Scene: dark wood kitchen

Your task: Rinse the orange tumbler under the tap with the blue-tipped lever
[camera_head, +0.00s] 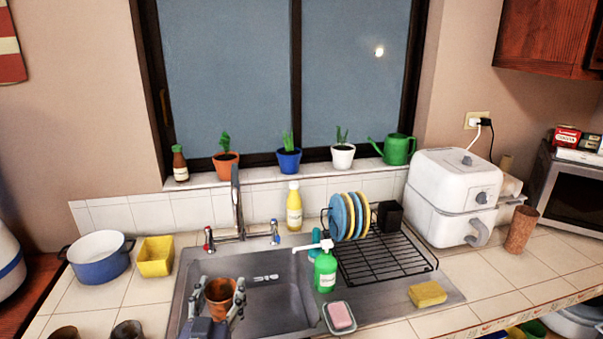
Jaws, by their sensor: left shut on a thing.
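The orange-brown tumbler (220,297) is upright over the left part of the metal sink (290,301), its open mouth facing up. My left gripper (221,286) comes up from the bottom edge and is shut on it, one finger on each side. The tap (237,205) stands behind the sink, farther back than the tumbler. Its blue-tipped lever (275,233) is on the right and its red-tipped lever (208,239) on the left. I see no water running. My right gripper is not in view.
A green soap bottle (325,272) and a pink soap dish (340,318) stand right of the basin. A rack with plates (385,262) and a yellow sponge (428,294) are farther right. A blue pot (99,262) and yellow container (155,257) stand left. Two dark cups (127,330) are at bottom left.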

